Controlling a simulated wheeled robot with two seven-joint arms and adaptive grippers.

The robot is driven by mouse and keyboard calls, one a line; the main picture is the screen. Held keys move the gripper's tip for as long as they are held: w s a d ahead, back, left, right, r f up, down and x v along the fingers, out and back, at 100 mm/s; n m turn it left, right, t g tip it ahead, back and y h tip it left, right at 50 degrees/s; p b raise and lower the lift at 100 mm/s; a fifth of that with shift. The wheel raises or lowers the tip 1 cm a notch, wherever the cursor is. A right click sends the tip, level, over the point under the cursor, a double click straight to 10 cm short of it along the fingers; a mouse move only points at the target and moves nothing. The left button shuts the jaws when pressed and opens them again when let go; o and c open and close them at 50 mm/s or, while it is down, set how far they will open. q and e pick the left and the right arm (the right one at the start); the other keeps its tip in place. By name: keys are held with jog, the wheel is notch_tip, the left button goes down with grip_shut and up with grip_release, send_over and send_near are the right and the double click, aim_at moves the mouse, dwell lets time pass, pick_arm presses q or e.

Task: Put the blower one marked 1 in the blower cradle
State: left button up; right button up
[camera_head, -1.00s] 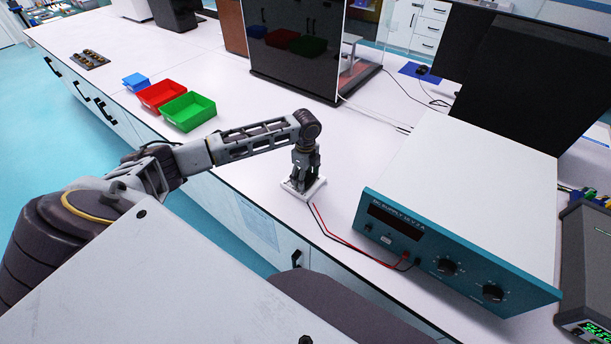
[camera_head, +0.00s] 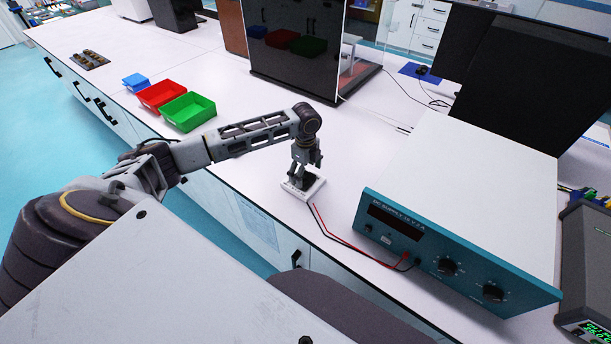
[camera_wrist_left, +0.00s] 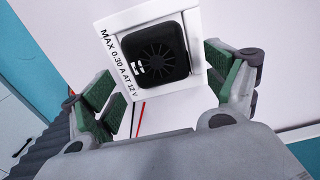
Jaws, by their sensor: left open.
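A black square blower (camera_wrist_left: 155,52) with a round fan grille sits in the white blower cradle (camera_wrist_left: 112,22) in the left wrist view. A small white mark shows on its face, too blurred to read. The cradle bears the print "MAX 0.30 A AT 12 V". In the head view the cradle (camera_head: 315,187) stands on the bench near its front edge, with the dark blower partly hidden by the gripper. My left gripper (camera_head: 307,164) is open just above it, its green-padded fingers on either side of the blower and apart from it. My right gripper is not seen.
A teal power supply (camera_head: 440,255) stands right of the cradle, with red and black leads (camera_head: 345,243) running between them. A green bin (camera_head: 188,111), a red bin (camera_head: 160,96) and a blue bin (camera_head: 136,81) sit at the back left. The bench behind the cradle is clear.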

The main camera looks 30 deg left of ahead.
aim_at(306, 178)
pick_arm(q)
notch_tip(306, 178, up, 10)
dwell(0.5)
dwell(2.7)
